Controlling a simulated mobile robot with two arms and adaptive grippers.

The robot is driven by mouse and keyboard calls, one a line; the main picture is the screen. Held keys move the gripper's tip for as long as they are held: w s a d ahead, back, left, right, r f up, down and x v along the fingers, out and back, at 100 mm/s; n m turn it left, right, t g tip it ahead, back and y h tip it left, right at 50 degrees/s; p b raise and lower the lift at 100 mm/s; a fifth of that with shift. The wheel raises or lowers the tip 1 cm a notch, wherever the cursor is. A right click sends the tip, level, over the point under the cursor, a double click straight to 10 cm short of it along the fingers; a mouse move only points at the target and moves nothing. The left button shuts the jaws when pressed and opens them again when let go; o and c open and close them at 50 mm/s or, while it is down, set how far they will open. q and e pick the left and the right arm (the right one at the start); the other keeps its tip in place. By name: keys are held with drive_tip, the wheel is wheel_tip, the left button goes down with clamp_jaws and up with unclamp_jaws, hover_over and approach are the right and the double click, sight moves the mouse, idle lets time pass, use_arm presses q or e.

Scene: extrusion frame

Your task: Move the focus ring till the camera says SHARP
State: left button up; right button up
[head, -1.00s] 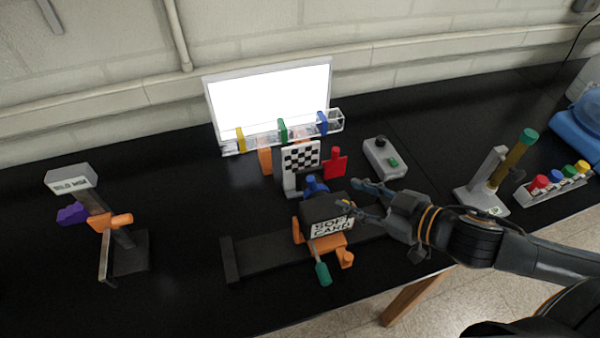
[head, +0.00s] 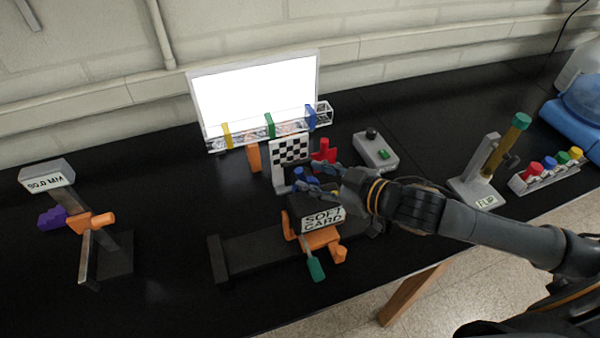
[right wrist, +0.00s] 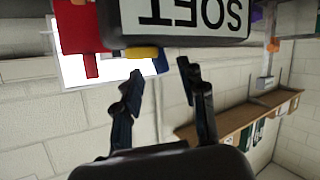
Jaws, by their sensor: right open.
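The camera is a dark box (head: 298,208) on an orange mount (head: 318,238) on a black rail. Its white label (head: 322,217) reads SOFT CARD; part of it shows upside down in the right wrist view (right wrist: 195,14). A blue part (head: 304,178), which looks like the focus ring, is at the far end of the camera, facing the checkered target (head: 290,150). My right gripper (head: 316,180) is open beside this part at its right; contact is unclear. In the right wrist view its fingers (right wrist: 162,84) are apart with nothing between them. My left gripper is out of view.
A red flag piece (head: 323,152) and a grey box with a green button (head: 376,151) stand behind the gripper. A green-handled lever (head: 315,268) sticks out in front. A stand (head: 108,250) is at left. A lit white panel (head: 255,95) is behind.

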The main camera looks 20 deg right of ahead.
sight(303, 174)
drive_tip(key=shift+b+x, duration=0.45)
drive_tip(key=shift+x, duration=1.95)
clamp_jaws()
